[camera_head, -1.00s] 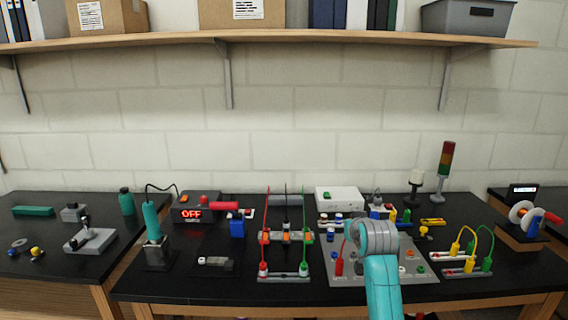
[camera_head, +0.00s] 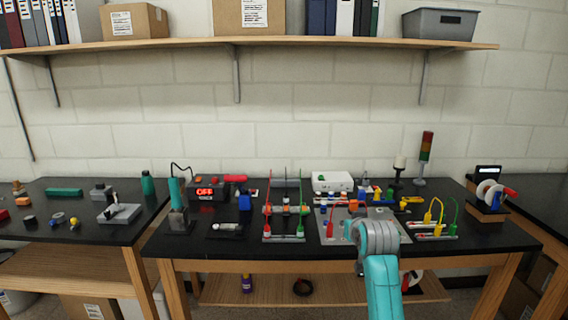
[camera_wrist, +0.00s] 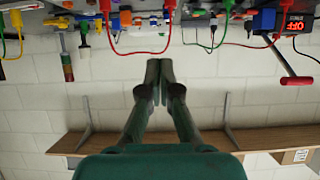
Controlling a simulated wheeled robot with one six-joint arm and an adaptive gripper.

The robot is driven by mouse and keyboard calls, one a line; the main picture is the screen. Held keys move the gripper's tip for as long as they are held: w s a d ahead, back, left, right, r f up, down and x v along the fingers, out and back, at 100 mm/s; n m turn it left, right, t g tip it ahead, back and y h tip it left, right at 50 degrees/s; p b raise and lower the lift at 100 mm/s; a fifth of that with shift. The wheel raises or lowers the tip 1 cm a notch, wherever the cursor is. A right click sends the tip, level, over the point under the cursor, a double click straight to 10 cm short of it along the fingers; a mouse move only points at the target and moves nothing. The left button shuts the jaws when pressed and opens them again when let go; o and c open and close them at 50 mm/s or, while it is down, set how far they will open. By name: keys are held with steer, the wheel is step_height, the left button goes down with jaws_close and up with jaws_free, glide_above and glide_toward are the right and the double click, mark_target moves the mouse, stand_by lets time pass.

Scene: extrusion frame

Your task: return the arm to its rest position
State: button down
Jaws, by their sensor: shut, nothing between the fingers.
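My arm shows in the head view as a teal link with a grey joint (camera_head: 378,238), in front of the right part of the main bench (camera_head: 330,246). My gripper is hidden in the head view. In the wrist view my gripper (camera_wrist: 153,68) is shut, its two dark fingers meeting at the tips with nothing between them. That view is upside down, with the bench items along its top edge and the wall behind the fingers. The fingertips touch nothing that I can see.
A soldering iron stand (camera_head: 178,220), a display reading OFF (camera_head: 205,192), a white box (camera_head: 332,181), a signal tower (camera_head: 424,158) and wired terminal blocks (camera_head: 284,238) stand on the bench. A wall shelf (camera_head: 300,43) runs above. Side benches stand left (camera_head: 60,232) and right (camera_head: 530,205).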

steer(key=s+f, duration=2.1)
steer(key=f, duration=0.4)
steer(key=s+f+t, duration=0.1)
steer(key=s+f, duration=0.4)
steer(key=s, duration=2.7)
steer(key=s+r+t, duration=0.1)
steer(key=s+r, duration=1)
steer(key=s, duration=0.5)
steer(key=shift+a+r, duration=0.2)
steer(key=shift+a, duration=0.1)
